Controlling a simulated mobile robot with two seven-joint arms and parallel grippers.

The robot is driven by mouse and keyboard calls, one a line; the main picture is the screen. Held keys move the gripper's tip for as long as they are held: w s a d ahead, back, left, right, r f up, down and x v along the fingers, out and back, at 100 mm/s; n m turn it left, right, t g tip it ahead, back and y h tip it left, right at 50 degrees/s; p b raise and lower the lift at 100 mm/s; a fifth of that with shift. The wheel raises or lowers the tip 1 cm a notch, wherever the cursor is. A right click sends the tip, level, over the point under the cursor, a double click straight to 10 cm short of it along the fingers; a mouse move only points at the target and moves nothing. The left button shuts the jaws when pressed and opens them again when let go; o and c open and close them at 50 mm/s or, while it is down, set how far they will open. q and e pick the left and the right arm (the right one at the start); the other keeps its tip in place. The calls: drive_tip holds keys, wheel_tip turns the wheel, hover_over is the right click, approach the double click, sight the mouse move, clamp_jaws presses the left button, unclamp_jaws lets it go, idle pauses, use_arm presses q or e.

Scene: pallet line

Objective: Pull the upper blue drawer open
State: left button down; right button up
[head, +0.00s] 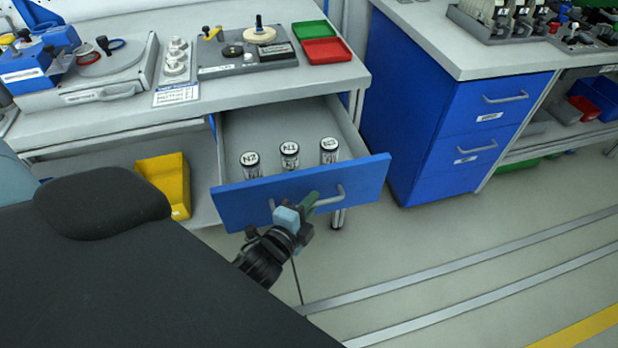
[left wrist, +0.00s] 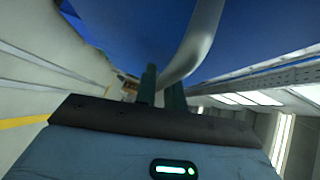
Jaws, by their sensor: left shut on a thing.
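The upper blue drawer (head: 236,205) under the left workbench is pulled out, with its inside showing. Three clear jars with white lids (head: 289,149) stand upright in it. The drawer's grey bar handle (head: 335,197) is on its blue front and is partly hidden by my gripper; the handle (left wrist: 200,38) also shows large in the left wrist view. My left gripper (head: 309,201) is at this handle, its green fingers (left wrist: 162,88) shut on the bar. My right gripper is in neither view.
A yellow bin (head: 168,184) stands on the shelf left of the drawer. The benchtop (head: 220,90) above holds fixtures, a green tray and a red tray (head: 326,51). A second blue drawer cabinet (head: 424,130) stands to the right. The floor (head: 420,235) before it is clear.

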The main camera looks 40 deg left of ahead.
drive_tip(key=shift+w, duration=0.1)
use_arm(q)
drive_tip(key=c, duration=1.8)
unclamp_jaws()
drive_tip(key=shift+o, duration=0.2)
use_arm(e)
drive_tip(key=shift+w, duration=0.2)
use_arm(q)
drive_tip(key=shift+s, duration=0.15)
drive_tip(key=s+r, duration=0.1)
drive_tip(key=s, duration=0.6)
drive_tip(key=shift+s+d, duration=0.2)
drive_tip(key=shift+s, duration=0.1)
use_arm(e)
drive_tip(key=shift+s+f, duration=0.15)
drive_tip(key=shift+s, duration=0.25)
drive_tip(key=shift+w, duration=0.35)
